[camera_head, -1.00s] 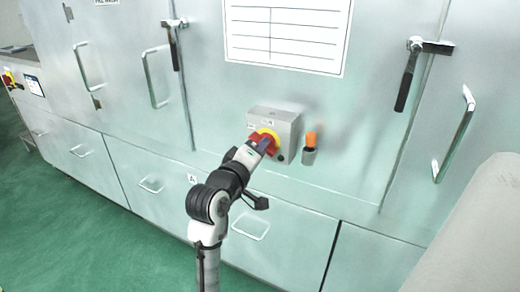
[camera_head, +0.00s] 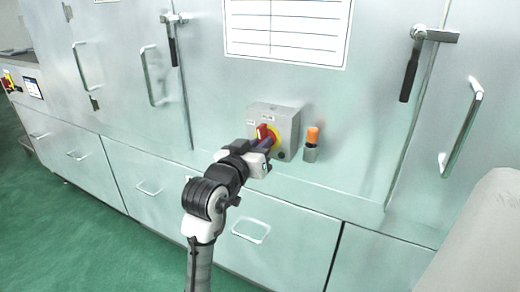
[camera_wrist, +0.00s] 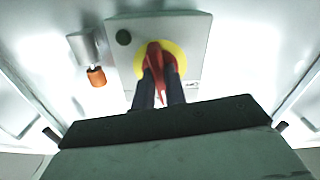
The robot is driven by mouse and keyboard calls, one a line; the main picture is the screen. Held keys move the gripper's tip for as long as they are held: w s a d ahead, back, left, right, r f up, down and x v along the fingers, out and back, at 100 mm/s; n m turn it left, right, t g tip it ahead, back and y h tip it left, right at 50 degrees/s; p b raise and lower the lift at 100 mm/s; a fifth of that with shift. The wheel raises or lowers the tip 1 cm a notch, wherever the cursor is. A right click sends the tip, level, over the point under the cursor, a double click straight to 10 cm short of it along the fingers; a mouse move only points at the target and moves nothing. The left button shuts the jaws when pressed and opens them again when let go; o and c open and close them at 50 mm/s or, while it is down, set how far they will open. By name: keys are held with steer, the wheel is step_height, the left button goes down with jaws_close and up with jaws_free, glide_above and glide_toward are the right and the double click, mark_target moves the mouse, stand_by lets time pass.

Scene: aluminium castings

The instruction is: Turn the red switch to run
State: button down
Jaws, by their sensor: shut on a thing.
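The red switch (camera_head: 263,132) is a rotary handle on a yellow disc (camera_head: 275,139), on the front of a grey box (camera_head: 286,117) fixed to the metal cabinet. My gripper (camera_head: 266,149) reaches it from the lower left. In the wrist view the red handle (camera_wrist: 154,58) stands nearly upright over the yellow disc. The two dark fingers of my gripper (camera_wrist: 160,88) are on either side of it, shut on it. The fingers cover the handle's lower part. The small labels on the box are too small to read.
An orange-capped item in a grey holder (camera_head: 312,150) sits just right of the box; it also shows in the wrist view (camera_wrist: 96,76). Drawers line the cabinet below.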

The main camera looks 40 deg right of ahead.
steer(key=shift+m+b, duration=0.45)
steer(key=shift+m, duration=0.55)
steer(key=c, duration=1.4)
jaws_free()
steer(key=shift+c, duration=0.2)
steer(key=b+v, duration=0.1)
steer(key=v, duration=1.3)
steer(key=shift+b, duration=0.3)
